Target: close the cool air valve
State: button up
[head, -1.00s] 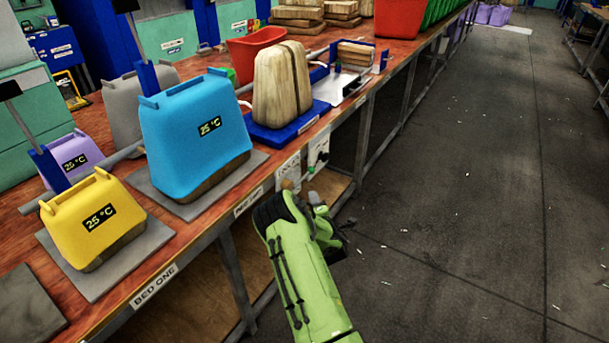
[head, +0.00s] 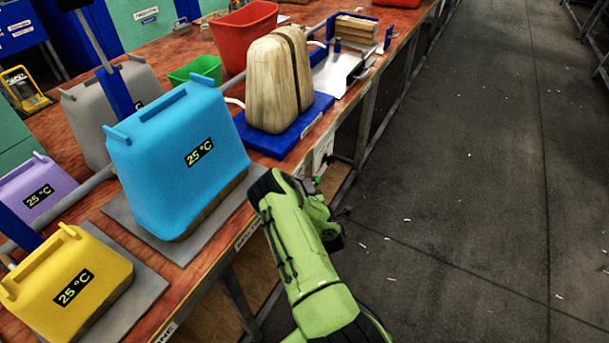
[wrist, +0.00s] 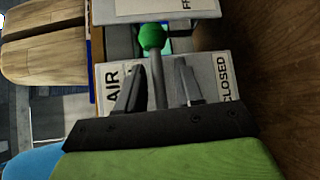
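In the wrist view, a valve lever with a green knob (wrist: 152,37) and a thin grey stem (wrist: 157,82) stands in front of a white panel. Printed labels read "AIR" (wrist: 113,86) and "CLOSED" (wrist: 228,80); the rest of the wording is cut off or covered. My gripper (wrist: 160,72) is open, its two dark fingers apart. The stem shows between them, with a gap on each side; I cannot tell whether either finger touches it. In the head view, the white valve panel (head: 323,150) is on the bench's front side, and my green forearm hides most of the gripper.
The bench carries a blue press cover (head: 180,155), a yellow one (head: 65,285), a purple one (head: 35,190) and a wooden block on a blue base (head: 285,138). A red bin (head: 245,35) stands behind.

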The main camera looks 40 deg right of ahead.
jog(key=shift+w, duration=0.15)
jog(key=shift+r, duration=0.1)
jog(key=shift+c, duration=0.2)
grip_shut()
